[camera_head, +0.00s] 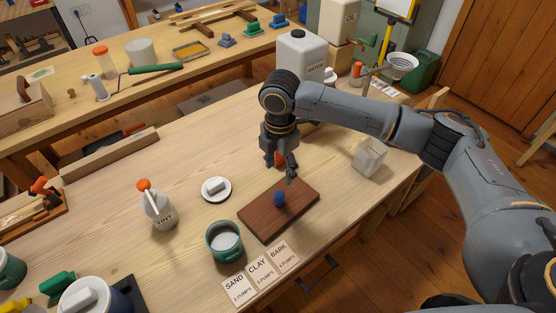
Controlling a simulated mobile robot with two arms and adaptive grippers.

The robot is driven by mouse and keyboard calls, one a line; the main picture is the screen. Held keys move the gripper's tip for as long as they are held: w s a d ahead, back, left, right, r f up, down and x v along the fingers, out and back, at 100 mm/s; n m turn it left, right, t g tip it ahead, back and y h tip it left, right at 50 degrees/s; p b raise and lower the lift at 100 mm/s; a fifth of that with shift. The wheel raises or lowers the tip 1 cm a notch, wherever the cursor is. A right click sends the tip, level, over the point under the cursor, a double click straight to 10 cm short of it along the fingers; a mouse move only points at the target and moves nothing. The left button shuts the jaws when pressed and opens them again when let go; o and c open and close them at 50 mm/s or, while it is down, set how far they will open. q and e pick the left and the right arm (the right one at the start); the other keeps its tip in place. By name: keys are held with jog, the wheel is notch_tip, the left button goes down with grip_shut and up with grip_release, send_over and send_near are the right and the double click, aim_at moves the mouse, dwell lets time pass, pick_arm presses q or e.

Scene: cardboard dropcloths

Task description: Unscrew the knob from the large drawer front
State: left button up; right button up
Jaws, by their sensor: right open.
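The drawer front (262,222) is a dark brown wooden board lying flat on the workbench. A blue knob (279,198) stands up from about the middle of it. My right gripper (281,176) points down just above and behind the knob, near the board's far edge. Its fingers are apart, and the knob shows in front of them, apart from them. Something orange-red shows between or behind the fingers; I cannot tell what it is. My left gripper is not in view.
A green cup (224,254), a white dish (216,202) and a TINT pump bottle (158,211) stand left of the board. Label cards (262,268) lie in front. A large white jug (300,55) stands behind my right arm.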

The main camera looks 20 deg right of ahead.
aim_at(279, 194)
notch_tip(279, 194, down, 11)
jog(key=shift+s+r+p, duration=0.1)
jog(key=shift+r+p, duration=0.05)
jog(key=shift+p, duration=0.3)
jog(key=shift+f, duration=0.8)
grip_shut()
